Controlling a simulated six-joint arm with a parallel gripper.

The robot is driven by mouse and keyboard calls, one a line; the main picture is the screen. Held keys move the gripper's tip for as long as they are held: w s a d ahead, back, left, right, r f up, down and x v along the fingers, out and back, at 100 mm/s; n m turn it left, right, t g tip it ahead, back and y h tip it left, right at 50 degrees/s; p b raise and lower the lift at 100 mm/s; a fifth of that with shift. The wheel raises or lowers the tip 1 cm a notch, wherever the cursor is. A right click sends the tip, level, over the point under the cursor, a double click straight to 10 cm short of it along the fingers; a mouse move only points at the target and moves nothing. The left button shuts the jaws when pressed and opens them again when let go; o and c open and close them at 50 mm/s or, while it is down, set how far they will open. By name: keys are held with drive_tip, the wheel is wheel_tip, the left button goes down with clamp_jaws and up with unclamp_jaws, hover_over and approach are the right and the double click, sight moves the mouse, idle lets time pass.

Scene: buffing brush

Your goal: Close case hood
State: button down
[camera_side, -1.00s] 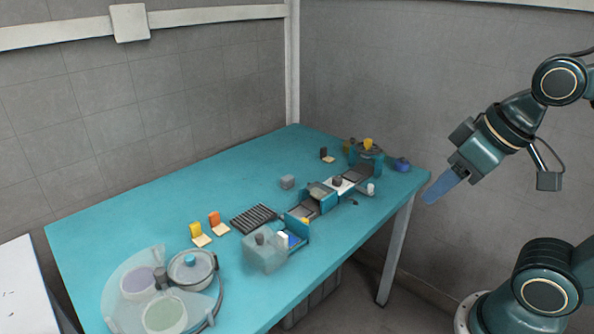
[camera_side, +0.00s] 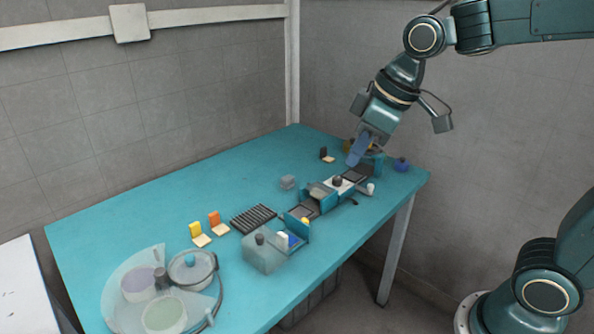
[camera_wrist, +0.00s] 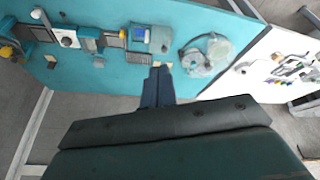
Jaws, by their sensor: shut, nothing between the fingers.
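A clear boxy hood (camera_side: 262,252) with a dark knob stands near the table's front edge in the side view. It sits against a small teal case (camera_side: 298,228) with blue and white parts inside, and the case looks uncovered. I cannot tell how the hood joins the case. The case, with its blue inside (camera_wrist: 139,34), also shows in the wrist view. My gripper (camera_side: 353,161) has blue fingers that are together and empty. It hangs above the table's far right end, well apart from the hood. Its fingers also show in the wrist view (camera_wrist: 160,70).
A row of fixtures with a white block (camera_side: 341,186) runs from the case toward the far right end. A dark ribbed rack (camera_side: 254,218), yellow and orange upright pieces, and a clear round tray with pots (camera_side: 190,268) stand left. The teal table's back left is clear.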

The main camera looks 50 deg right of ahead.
drive_tip(key=w+a+f+n+g+y, duration=0.1)
drive_tip(key=w+a+f+n, duration=0.1)
drive_tip(key=w, duration=0.4)
drive_tip(key=w+a+f+n, duration=0.2)
drive_tip(key=w+f, duration=0.1)
drive_tip(key=w, duration=0.2)
drive_tip(key=n+g+y, duration=0.1)
drive_tip(key=n+g, duration=0.1)
drive_tip(key=n, duration=0.1)
hover_over(253, 245)
wheel_tip(253, 245, down, 10)
drive_tip(key=shift+w+a+f+n, duration=0.2)
drive_tip(key=shift+a+f+n, duration=0.1)
drive_tip(key=shift+f, duration=0.1)
drive_tip(key=shift+f, duration=0.1)
drive_tip(key=x, duration=1)
drive_tip(key=shift+s+d, duration=0.4)
drive_tip(key=shift+d, duration=0.5)
drive_tip(key=shift+s+d, duration=0.4)
drive_tip(key=shift+d, duration=0.45)
